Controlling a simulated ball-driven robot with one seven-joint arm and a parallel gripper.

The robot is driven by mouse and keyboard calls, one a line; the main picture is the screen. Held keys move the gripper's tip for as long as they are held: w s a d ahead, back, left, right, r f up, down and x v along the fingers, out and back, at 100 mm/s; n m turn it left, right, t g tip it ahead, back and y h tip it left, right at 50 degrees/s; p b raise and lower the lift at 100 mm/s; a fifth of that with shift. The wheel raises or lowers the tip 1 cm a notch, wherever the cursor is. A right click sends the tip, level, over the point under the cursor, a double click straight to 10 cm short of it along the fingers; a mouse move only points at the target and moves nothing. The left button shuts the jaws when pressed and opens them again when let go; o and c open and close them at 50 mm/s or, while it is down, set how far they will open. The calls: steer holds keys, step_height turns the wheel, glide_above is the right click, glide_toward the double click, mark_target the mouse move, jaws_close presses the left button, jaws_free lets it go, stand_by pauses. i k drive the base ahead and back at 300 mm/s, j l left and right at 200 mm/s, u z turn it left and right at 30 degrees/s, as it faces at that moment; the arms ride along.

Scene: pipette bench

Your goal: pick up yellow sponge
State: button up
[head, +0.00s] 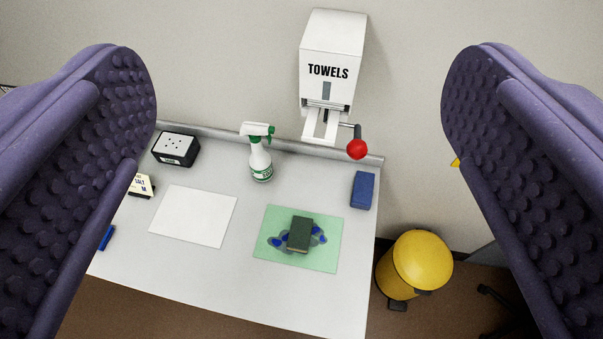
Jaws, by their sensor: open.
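I cannot make out a yellow sponge for certain. A dark green block (300,235), sponge-like, lies on a green mat (333,226) over grey and blue stains. A blue block (362,190), also sponge-like, lies at the table's right back. A small yellow patch (455,162) shows at the edge of the right finger, mostly hidden, and I cannot tell what it is. My gripper (299,110) is wide open and empty. Its purple studded fingers frame the view, above and well apart from the table items.
A spray bottle (259,160) and a black box (176,149) stand at the back. A towel dispenser (333,50) hangs on the wall. A white sheet (194,215) and a yellow-labelled item (140,185) lie left. A yellow bin (420,262) stands on the floor right.

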mark_target(300, 229)
steer(key=k+l+u, duration=0.1)
steer(key=k, duration=0.3)
steer(key=i+j+z, duration=0.1)
steer(key=j, duration=0.2)
steer(key=i+j+z, duration=0.25)
steer(key=j, duration=0.4)
steer(key=i+j, duration=0.15)
steer(key=i, duration=0.2)
steer(key=i+j+z, duration=0.15)
steer(key=i, duration=0.25)
